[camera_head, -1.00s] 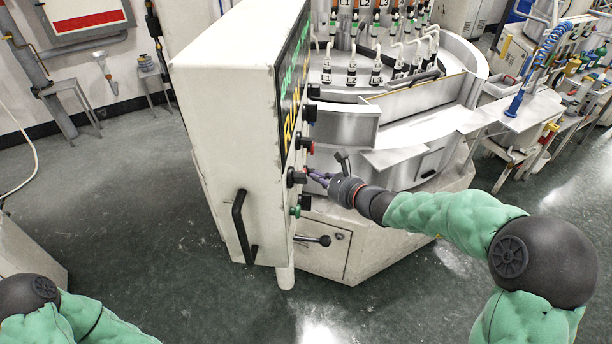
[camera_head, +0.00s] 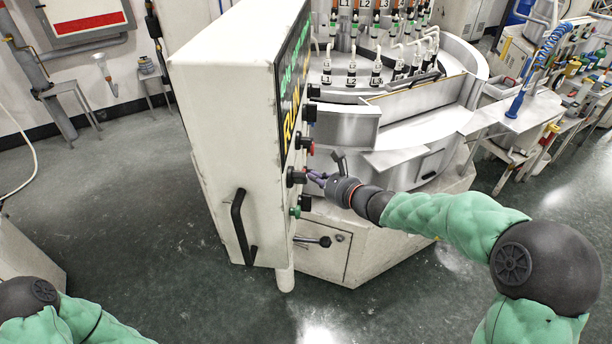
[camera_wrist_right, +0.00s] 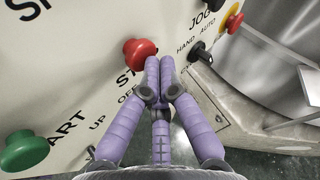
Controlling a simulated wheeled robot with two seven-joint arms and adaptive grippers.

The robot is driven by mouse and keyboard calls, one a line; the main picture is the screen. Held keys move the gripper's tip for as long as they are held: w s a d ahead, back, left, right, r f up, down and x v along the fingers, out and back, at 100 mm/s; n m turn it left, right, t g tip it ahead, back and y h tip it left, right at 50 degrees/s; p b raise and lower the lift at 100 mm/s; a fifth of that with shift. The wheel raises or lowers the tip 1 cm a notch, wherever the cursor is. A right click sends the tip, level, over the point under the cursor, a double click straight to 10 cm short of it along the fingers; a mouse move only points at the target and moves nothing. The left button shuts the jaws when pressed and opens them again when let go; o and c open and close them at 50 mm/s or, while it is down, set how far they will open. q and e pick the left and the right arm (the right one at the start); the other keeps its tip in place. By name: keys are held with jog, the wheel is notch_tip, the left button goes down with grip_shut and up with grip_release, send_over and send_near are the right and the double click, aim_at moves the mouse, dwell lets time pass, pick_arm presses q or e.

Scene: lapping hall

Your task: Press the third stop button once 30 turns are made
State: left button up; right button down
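A white control cabinet (camera_head: 222,95) stands left of centre, its panel seen almost edge-on in the head view. In the right wrist view, a red button (camera_wrist_right: 138,51) sits above partly hidden lettering beginning "ST". A green button (camera_wrist_right: 22,150) is at lower left by "START". My right gripper (camera_wrist_right: 158,62) is shut and empty, its purple fingertips together just right of the red button; I cannot tell whether they touch it. In the head view the right gripper (camera_head: 317,179) is at the panel's front. My left gripper is out of view.
A red knob on a yellow base (camera_wrist_right: 232,21) and black switches (camera_wrist_right: 198,50) are near the fingers. The display (camera_head: 291,95) shows yellow "RUN"; its other text is unreadable here. A round steel machine (camera_head: 425,125) stands behind my right arm.

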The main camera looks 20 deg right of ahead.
jog(key=shift+w+a, duration=0.15)
jog(key=shift+a, duration=0.1)
jog(key=shift+d, duration=0.1)
dwell(0.5)
jog(key=shift+s+d, duration=0.45)
jog(key=shift+d, duration=0.2)
jog(key=s+d, duration=0.1)
jog(key=d, duration=0.2)
jog(key=s+d, duration=0.1)
jog(key=shift+s+d+p, duration=0.15)
jog(key=shift+s+p, duration=0.15)
jog(key=shift+p, duration=0.05)
dwell(1.0)
